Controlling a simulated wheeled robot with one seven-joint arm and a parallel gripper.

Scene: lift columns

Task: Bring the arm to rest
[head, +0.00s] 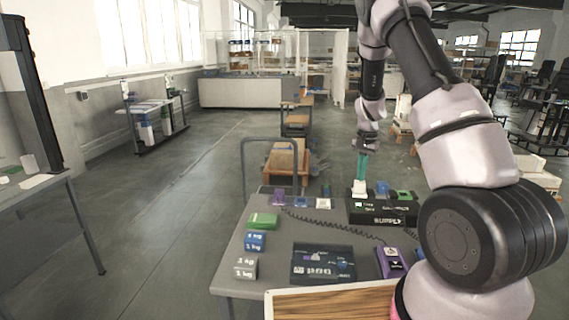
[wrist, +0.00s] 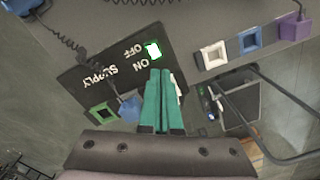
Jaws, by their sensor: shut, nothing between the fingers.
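My gripper (head: 361,178) has teal fingers and points down over the back right of the grey table (head: 285,233). It is shut and empty. In the wrist view, the closed fingertips (wrist: 160,72) show over the black supply box, close to a lit white switch with a green edge (wrist: 153,50). The supply box (head: 383,212) carries a white part (head: 359,187) just below my fingertips, a blue plug (head: 381,187) and a green socket (head: 404,195). I cannot tell whether the fingers touch the box. My arm (head: 462,140) reaches up and forward on the right.
Purple (head: 279,197), blue (head: 301,202) and white (head: 323,203) pieces line the table's back edge. A black panel (head: 323,263) and purple device (head: 391,262) lie in front. A coiled cable crosses the table.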

